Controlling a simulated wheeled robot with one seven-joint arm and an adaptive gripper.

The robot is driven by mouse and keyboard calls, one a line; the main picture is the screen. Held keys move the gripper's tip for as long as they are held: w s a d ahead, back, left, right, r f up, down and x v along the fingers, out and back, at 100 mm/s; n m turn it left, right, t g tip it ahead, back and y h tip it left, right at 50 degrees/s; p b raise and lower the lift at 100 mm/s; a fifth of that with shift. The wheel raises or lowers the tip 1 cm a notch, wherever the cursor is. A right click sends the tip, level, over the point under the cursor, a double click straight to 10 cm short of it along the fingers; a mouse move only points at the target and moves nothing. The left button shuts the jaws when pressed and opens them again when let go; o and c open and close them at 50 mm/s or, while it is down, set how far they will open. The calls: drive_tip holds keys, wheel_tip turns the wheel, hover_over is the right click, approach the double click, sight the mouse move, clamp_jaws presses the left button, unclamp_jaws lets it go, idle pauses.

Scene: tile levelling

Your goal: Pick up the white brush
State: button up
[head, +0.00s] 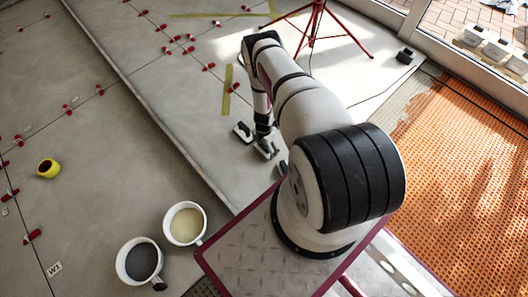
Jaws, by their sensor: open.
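My gripper (258,143) hangs from the wrist of my arm, low over the grey tiled floor near the middle of the picture. Its jaws are open. Small white and black shapes show around the fingertips, close to the floor. They are too small and too crowded by the gripper to tell the white brush from the fingers for sure. I see no grip on anything. My arm's lower links and base hide the floor to the right of and below the gripper.
Two white buckets, one with cream contents (166,222) and one with grey contents (119,262), stand at the lower left. A yellow tape roll (48,168) lies left. Red clips (175,38) dot the tile joints. A red tripod (314,22) stands behind; orange matting (465,150) covers the right.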

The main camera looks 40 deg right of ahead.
wheel_tip(320, 180, down, 2)
drive_tip(key=shift+f+b, duration=0.1)
drive_tip(key=shift+b, duration=0.25)
drive_tip(key=c, duration=1.3)
